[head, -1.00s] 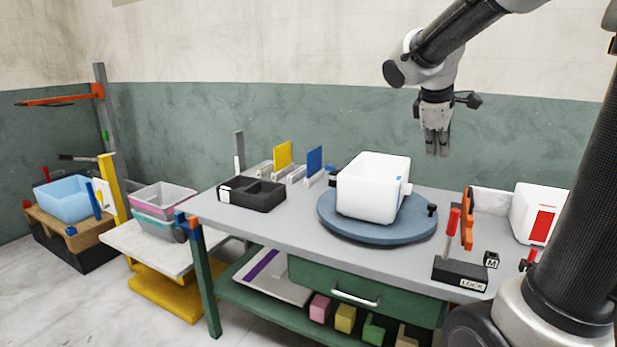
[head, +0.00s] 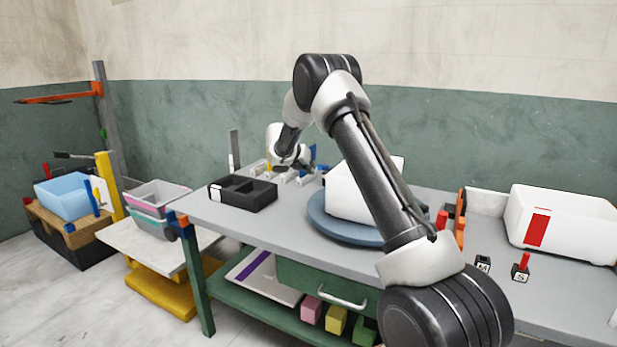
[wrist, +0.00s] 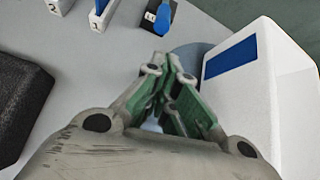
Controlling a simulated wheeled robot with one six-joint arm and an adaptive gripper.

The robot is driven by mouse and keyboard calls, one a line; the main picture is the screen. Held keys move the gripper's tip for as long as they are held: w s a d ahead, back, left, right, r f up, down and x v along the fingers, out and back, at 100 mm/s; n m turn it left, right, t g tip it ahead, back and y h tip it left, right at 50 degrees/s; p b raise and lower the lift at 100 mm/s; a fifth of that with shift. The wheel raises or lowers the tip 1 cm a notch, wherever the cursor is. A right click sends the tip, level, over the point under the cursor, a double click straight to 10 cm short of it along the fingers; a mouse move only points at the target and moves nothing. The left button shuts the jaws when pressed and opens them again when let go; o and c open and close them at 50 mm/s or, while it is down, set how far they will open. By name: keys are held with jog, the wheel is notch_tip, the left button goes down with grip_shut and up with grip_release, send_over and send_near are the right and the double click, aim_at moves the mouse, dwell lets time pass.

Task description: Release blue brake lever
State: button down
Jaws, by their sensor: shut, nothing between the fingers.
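A blue lever (wrist: 163,18) on a small black base shows at the top of the wrist view, beside the blue-grey turntable (wrist: 190,52). My gripper (wrist: 172,60) is shut and empty, its green-sided fingers meeting just below the lever in the picture. A gap shows between fingertips and lever; their height difference I cannot tell. In the head view my wrist hides the fingers and most of that spot at the back of the table. A white box (wrist: 265,100) with a blue panel stands close right of my gripper and sits on the turntable (head: 325,222) in the head view.
White numbered holders (wrist: 98,18) stand left of the lever. A black divided tray (head: 243,193) lies left on the grey table. Red levers and a white box with a red panel (head: 537,230) are at the right. The wall stands behind.

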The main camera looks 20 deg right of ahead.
aim_at(326, 168)
jog(key=shift+w+a+f, duration=0.2)
jog(key=shift+w, duration=0.05)
jog(key=x, duration=1)
jog(key=shift+s+r, duration=0.1)
jog(key=shift+r, duration=0.05)
